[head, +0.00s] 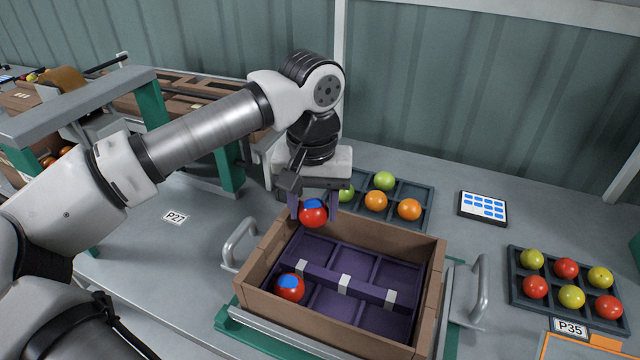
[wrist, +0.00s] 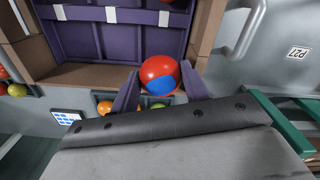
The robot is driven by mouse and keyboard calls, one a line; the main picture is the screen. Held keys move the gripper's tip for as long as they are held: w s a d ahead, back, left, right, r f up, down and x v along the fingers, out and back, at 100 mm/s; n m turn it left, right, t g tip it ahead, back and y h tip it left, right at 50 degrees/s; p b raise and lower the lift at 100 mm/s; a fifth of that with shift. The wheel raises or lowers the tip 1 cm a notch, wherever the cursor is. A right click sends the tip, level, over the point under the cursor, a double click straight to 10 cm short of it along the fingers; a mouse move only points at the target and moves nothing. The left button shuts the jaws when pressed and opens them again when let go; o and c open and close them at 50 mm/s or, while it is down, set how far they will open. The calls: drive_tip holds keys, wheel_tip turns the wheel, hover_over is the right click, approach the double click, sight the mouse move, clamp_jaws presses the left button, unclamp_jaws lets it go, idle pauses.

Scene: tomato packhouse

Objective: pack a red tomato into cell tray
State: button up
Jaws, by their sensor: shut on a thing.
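My gripper (head: 313,213) is shut on a red tomato (head: 313,217) with a blue patch. It holds this tomato above the back left corner of the purple cell tray (head: 345,262). In the wrist view, the held tomato (wrist: 160,70) sits between the two purple fingers. The cell tray lies inside a brown crate (head: 262,262) and has a raised bar with white clips across its middle. Another red tomato (head: 290,288) with a blue patch sits in the front left cell. The other visible cells look empty, though the back left one is partly hidden.
A dark tray (head: 425,187) with green and orange tomatoes stands behind the crate. Another tray (head: 520,297) with several red and yellow-green tomatoes is at right. Metal handles (head: 240,243) rise beside the crate. A tablet (head: 482,208) lies at back right.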

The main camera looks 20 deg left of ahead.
drive_tip(key=shift+s+a+f, duration=0.1)
drive_tip(key=shift+s+f, duration=0.1)
drive_tip(key=shift+s, duration=0.1)
drive_tip(key=shift+f+b, duration=2.65)
drive_tip(key=shift+f, duration=0.75)
drive_tip(key=o, duration=0.8)
drive_tip(key=c, duration=0.3)
drive_tip(key=shift+r, duration=0.2)
drive_tip(key=shift+r+p, duration=1.7)
drive_tip(key=shift+r, duration=1.2)
